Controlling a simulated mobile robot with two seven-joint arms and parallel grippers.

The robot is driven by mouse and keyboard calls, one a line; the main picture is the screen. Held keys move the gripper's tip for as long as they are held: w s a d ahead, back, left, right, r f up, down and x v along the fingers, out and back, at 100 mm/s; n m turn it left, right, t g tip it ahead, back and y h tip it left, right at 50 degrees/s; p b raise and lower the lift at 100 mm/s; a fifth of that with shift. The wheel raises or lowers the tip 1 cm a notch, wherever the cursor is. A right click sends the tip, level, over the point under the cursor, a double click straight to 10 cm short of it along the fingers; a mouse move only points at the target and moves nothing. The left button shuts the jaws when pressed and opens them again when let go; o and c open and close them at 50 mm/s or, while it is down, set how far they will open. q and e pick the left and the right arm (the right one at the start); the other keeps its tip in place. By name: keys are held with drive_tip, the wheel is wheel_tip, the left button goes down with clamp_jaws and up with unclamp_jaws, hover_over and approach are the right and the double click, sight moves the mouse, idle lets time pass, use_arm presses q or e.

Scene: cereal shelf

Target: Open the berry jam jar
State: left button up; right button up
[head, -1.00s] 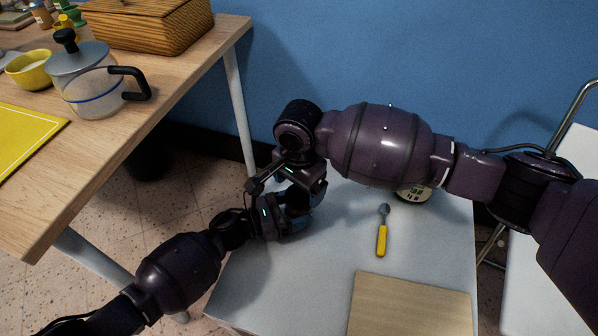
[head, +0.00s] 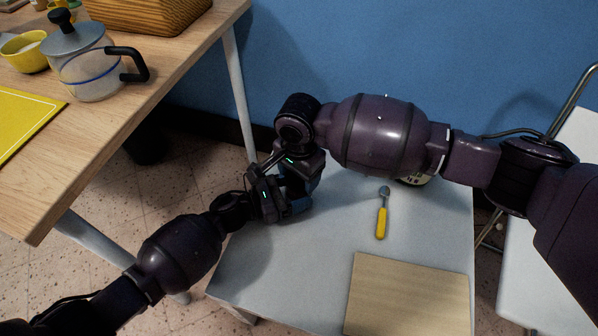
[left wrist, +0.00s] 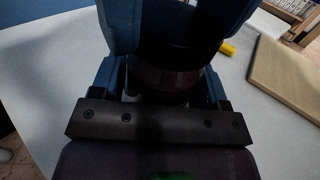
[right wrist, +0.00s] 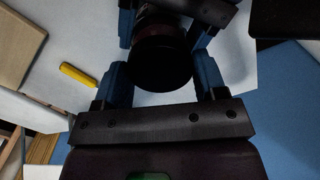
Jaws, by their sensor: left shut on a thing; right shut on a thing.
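The jam jar is hidden behind my grippers in the head view. In the left wrist view its dark reddish body (left wrist: 165,78) sits between the blue fingers of my left gripper (left wrist: 165,90), which is shut on it. In the right wrist view its dark round lid (right wrist: 160,68) sits between the fingers of my right gripper (right wrist: 158,85), which is shut on it. In the head view my right gripper (head: 304,176) is just above my left gripper (head: 288,203), over the left part of the small white table (head: 300,255). The label is not visible.
A yellow-handled utensil (head: 381,222) and a wooden board (head: 408,296) lie on the white table. Another labelled container (head: 415,181) is mostly hidden behind my right arm. A wooden table at left holds a lidded pot (head: 88,65), yellow bowl (head: 25,52) and basket (head: 143,12).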

drive_tip(key=n, duration=2.1)
drive_tip(key=shift+r, duration=0.1)
drive_tip(key=n, duration=0.5)
drive_tip(key=shift+n, duration=0.4)
drive_tip(key=n, duration=2.1)
drive_tip(key=shift+n, duration=0.4)
drive_tip(key=n, duration=0.5)
drive_tip(key=shift+n, duration=0.4)
